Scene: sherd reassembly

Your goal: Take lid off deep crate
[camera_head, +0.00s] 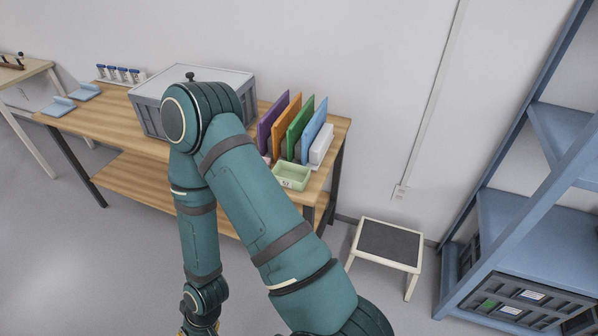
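The deep crate (149,119) is a grey box on the wooden table, near its back middle. Its lighter grey lid (222,79) lies on top, with a small dark knob (190,76) standing up from it. One teal arm of mine comes in from the lower right, and its elbow hides the crate's front middle and part of the lid. The forearm hangs down to the bottom edge, where the wrist is cut off. Neither gripper's fingers show in this view.
The table (108,118) also bears blue trays (84,91), a rack of blue-capped tubes (121,74), upright coloured boards (300,129) and a green tray (291,176). A step stool (388,245) stands on the floor at right, near a blue shelf (530,230).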

